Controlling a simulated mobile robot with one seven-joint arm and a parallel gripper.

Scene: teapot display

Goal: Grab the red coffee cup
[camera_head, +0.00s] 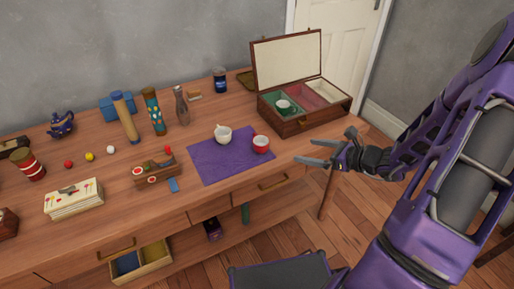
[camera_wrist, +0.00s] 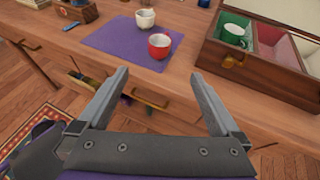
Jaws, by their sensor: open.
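The red coffee cup (camera_head: 261,144) stands on the front right part of a purple mat (camera_head: 215,165) on the wooden table. It also shows in the wrist view (camera_wrist: 159,46), upright, beyond my fingertips. A white cup (camera_head: 223,134) stands on the same mat, behind and to the left of the red cup. My gripper (camera_head: 325,152) is open and empty, to the right of the red cup and apart from it. In the wrist view my gripper's two fingers (camera_wrist: 157,78) are spread wide, with the table's front edge beyond them.
An open wooden box (camera_head: 310,117) with a green cup (camera_head: 284,106) inside stands right of the mat. Bottles, a blue teapot (camera_head: 62,124), a toy block (camera_head: 157,175) and small balls stand to the left. The table between mat and box is clear.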

